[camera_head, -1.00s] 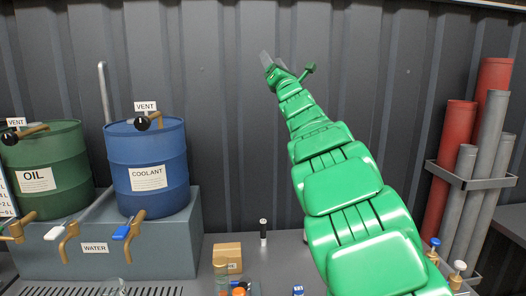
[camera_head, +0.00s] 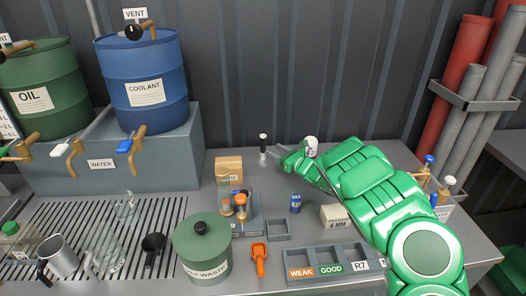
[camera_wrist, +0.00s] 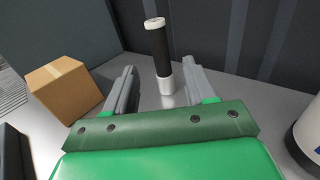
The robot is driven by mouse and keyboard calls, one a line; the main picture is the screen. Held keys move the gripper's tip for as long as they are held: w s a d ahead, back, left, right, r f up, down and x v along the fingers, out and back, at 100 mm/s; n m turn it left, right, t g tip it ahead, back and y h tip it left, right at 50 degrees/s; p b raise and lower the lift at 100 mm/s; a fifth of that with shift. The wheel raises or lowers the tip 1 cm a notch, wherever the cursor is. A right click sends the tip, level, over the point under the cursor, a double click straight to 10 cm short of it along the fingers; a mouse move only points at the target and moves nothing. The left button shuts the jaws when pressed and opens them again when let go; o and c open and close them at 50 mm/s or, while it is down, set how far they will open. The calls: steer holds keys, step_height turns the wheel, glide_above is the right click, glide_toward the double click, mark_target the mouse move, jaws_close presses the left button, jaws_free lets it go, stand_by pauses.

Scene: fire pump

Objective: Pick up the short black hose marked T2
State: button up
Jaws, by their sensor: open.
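A short black hose (camera_head: 263,148) with pale ends stands upright on the bench near the back wall. In the wrist view, the hose (camera_wrist: 160,45) rises between the lines of my two grey fingers, and its white lower end rests on the bench. I cannot read a T2 mark on it. My gripper (camera_head: 273,151) is low over the bench, just right of the hose in the head view. In the wrist view, my gripper (camera_wrist: 158,72) is open, with its fingertips near the hose's foot. I cannot tell whether the hose is fully between them.
A cardboard box (camera_head: 229,170) stands left of the hose, and shows in the wrist view (camera_wrist: 65,87). A blue can (camera_head: 295,203) and a pale box (camera_head: 335,215) lie nearer the front. The corrugated wall (camera_head: 240,70) is close behind the hose.

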mark_target(265, 148)
steer(key=shift+s+f, duration=0.2)
steer(key=shift+f, duration=0.25)
steer(key=shift+w+a, duration=0.1)
steer(key=shift+a, duration=0.1)
steer(key=shift+d+f+x, duration=0.1)
steer(key=shift+f+x, duration=0.05)
steer(key=shift+x, duration=1.7)
steer(key=shift+d+f+x, duration=0.1)
steer(key=shift+x, duration=1.7)
steer(key=shift+w, duration=0.2)
jaws_close()
steer(key=shift+r, duration=0.15)
